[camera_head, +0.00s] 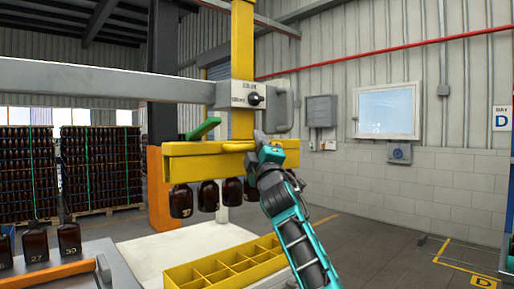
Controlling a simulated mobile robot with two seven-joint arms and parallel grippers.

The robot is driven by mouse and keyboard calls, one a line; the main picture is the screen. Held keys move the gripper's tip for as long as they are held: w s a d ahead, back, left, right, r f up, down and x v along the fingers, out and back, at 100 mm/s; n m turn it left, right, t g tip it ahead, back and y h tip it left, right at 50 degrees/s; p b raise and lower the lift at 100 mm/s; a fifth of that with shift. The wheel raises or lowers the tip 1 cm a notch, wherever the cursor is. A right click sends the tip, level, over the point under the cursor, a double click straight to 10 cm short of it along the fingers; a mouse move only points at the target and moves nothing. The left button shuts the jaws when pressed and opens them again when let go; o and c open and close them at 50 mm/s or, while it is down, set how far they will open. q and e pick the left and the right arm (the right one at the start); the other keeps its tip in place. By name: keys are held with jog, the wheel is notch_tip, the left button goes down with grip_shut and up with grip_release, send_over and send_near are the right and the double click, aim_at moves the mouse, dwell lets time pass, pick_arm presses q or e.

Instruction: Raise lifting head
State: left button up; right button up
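The yellow lifting head (190,170) is a wide beam on a yellow vertical column (242,40). Several amber bottles (181,201) hang upright in a row under it, above a yellow divided crate (178,276). My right gripper (262,142) is at the beam's right part, in front of the column's foot. Its fingers are dark and small against the beam, and I cannot tell whether they are closed on a handle there. My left gripper is out of view.
A grey horizontal arm (100,82) carries the column through a bracket with a black knob (255,99). Amber bottles (69,241) stand at the left behind an orange rail (45,275). Pallets of bottles (100,170) are at the back left.

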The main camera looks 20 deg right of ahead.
jog(key=shift+r, duration=0.1)
jog(key=shift+s+f, duration=0.35)
jog(key=shift+s, duration=0.05)
jog(key=b+v, duration=0.2)
jog(key=v, duration=1)
jog(key=shift+r, duration=0.1)
